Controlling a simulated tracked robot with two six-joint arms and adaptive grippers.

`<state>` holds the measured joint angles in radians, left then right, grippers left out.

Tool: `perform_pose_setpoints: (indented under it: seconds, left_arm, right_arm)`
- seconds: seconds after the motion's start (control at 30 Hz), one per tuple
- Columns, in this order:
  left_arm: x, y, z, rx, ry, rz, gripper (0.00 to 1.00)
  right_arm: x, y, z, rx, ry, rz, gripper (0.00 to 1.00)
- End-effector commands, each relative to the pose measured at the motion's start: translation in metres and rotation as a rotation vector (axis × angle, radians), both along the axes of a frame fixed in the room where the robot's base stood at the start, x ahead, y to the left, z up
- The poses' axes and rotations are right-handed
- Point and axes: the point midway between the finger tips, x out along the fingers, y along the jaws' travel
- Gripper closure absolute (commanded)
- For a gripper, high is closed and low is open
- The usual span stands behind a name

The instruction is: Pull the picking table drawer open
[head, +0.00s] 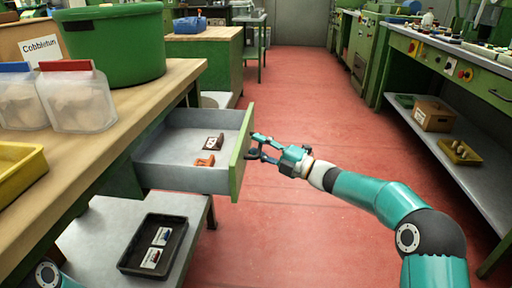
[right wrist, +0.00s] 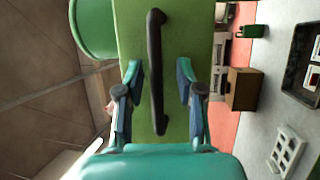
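The picking table drawer (head: 180,180) is pulled well out from under the wooden table top (head: 150,92), showing its grey inside. Its green front (head: 241,160) faces right. A small brown item with a white label (head: 213,143) and an orange-brown piece (head: 205,160) lie in it. My right gripper (head: 259,146) is at the drawer front. In the right wrist view, its fingers are apart on either side of the dark bar handle (right wrist: 156,50), with gaps visible on both sides. My left gripper is out of view.
A green tub (head: 115,45), clear bags (head: 78,98) and a yellow tray (head: 18,168) stand on the table. A black tray (head: 152,245) sits on the lower shelf. The red floor (head: 300,90) is clear. A green bench (head: 470,65) stands right.

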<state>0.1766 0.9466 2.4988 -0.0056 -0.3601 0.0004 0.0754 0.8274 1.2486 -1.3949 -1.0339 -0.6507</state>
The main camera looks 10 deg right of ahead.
Motion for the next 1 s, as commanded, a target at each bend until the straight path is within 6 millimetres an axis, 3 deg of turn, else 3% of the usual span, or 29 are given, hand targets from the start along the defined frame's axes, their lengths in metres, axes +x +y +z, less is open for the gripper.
perform_pose_setpoints:
  seconds: [0.27,0.7,1.0]
  left_arm:
    - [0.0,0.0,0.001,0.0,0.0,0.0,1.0]
    - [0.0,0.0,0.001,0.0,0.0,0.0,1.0]
    - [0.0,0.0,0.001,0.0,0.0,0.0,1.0]
  right_arm:
    - [-0.012,-0.019,-0.003,0.0,0.0,-0.003,0.63]
    - [-0.058,-0.084,-0.019,-0.001,0.001,-0.003,0.63]
    - [-0.067,-0.096,-0.022,0.0,0.002,-0.001,0.63]
